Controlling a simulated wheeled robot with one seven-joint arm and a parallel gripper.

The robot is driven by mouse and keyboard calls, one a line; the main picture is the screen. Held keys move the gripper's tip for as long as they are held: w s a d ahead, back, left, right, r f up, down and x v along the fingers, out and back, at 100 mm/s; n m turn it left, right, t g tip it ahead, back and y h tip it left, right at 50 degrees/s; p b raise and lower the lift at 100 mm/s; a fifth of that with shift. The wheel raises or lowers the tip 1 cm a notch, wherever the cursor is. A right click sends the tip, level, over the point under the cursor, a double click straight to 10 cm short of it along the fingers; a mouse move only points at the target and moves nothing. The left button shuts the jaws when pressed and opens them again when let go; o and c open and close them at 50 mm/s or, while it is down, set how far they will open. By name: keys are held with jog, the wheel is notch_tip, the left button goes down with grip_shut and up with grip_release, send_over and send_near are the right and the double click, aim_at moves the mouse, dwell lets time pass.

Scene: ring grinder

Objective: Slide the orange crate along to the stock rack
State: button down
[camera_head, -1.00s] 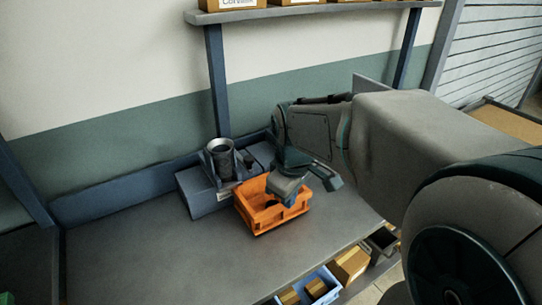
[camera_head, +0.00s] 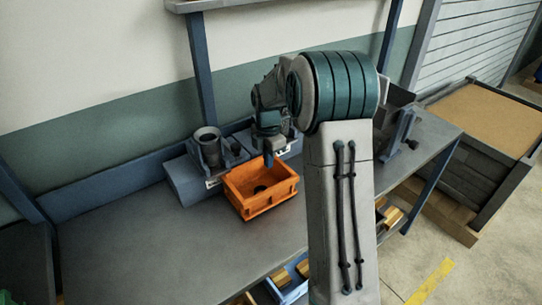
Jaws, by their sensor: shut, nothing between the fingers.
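The orange crate (camera_head: 270,203) is an open box on the grey workbench, in front of the grinder. A small dark round thing (camera_head: 260,188) shows inside it. My gripper (camera_head: 268,160) is shut and points down at the crate's back edge, near its middle. I cannot tell whether the fingertips touch the crate's back wall or hang just above it. Nothing in view is clearly a stock rack.
The blue-grey grinder (camera_head: 205,165) with its upright cylinder stands behind and left of the crate. A dark machine (camera_head: 395,122) stands on the bench to the right. The bench top (camera_head: 150,245) is clear at left. Blue bins (camera_head: 290,284) sit below the front edge.

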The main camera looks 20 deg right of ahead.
aim_at(279, 170)
notch_tip(279, 170, down, 7)
jog(key=shift+d+p, duration=0.1)
jog(key=shift+p, duration=0.5)
jog(key=shift+w+d+r+p, duration=0.1)
jog(key=shift+w+d+p, duration=0.15)
jog(key=shift+d, duration=0.4)
jog(key=shift+w+d+r+p, duration=0.1)
jog(key=shift+w+d+p, duration=0.1)
jog(key=shift+d, duration=0.4)
jog(key=shift+w+d+f, duration=0.1)
jog(key=shift+w+d, duration=0.05)
jog(key=shift+d, duration=0.4)
